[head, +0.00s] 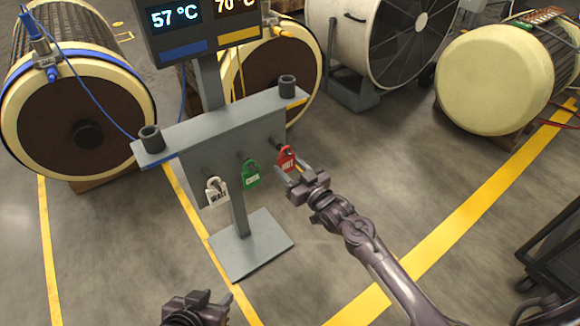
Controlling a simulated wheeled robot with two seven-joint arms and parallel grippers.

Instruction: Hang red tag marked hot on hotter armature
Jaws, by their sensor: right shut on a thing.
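The red tag (287,157), its white lettering hard to read, is at the right end of the tag row on the grey stand, held in my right gripper (291,177). I cannot tell whether it still touches its peg. A screen (205,22) reads 57 °C over a blue bar and 70 °C over a yellow bar, its top cut off. The left armature (85,125) carries a blue clamp and cable. The middle armature (270,75), partly behind the stand, carries a yellow clamp and cable. My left gripper (212,300) is low at the bottom edge, fingers unclear.
A green tag (251,174) and a white tag (217,192) hang on the stand (225,130), which has two dark cups on its shelf. A large fan (385,40) and a cream-ended drum (495,80) stand behind. Floor right of the stand is clear; a dark cart (555,245) is at right.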

